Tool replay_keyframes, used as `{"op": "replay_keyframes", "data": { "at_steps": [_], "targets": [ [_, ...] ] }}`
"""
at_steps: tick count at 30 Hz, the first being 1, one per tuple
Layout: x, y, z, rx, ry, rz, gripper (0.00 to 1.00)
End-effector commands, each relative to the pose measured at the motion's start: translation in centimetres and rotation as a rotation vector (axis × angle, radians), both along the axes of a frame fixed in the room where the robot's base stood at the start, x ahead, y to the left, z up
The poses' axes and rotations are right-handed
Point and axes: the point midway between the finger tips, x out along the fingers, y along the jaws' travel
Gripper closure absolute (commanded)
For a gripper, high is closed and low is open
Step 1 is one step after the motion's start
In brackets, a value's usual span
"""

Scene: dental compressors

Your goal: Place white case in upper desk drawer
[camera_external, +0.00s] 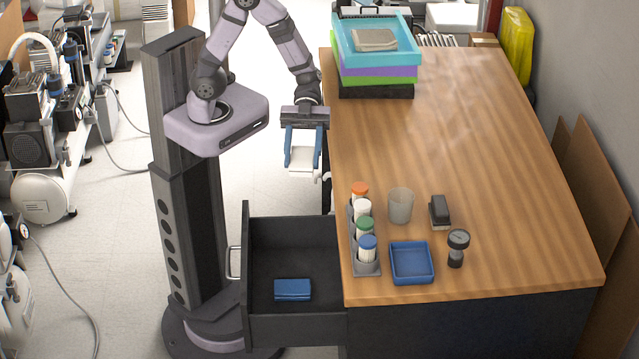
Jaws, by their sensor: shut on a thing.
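The white case (303,162) is held between the blue fingers of my gripper (303,153), which is shut on it. The gripper points down and hangs left of the desk's edge, beyond the open drawer in the picture. The upper desk drawer (245,283) is dark grey and pulled out to the left of the desk. A blue folded or flat item (292,290) lies on the drawer floor near its front side in the picture. The rest of the drawer floor is bare.
The wooden desk (470,150) carries stacked coloured trays (378,58) at the back. Near the drawer stand a rack of capped bottles (366,262), a cup (400,205), a blue tray (411,262), a black stapler-like object (440,212) and a dark tool (457,247). The desk's middle is clear.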

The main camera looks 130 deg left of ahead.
Motion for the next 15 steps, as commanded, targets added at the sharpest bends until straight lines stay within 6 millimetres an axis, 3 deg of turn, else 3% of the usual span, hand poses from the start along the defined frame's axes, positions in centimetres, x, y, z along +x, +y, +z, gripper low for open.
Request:
{"op": "replay_keyframes", "data": {
  "at_steps": [6, 15],
  "targets": [
    [0.3, 0.3, 2.4, 0.002, -0.001, 0.011, 0.75],
    [5.0, 5.6, 2.9, 0.001, -0.001, 0.247, 0.75]
  ]
}}
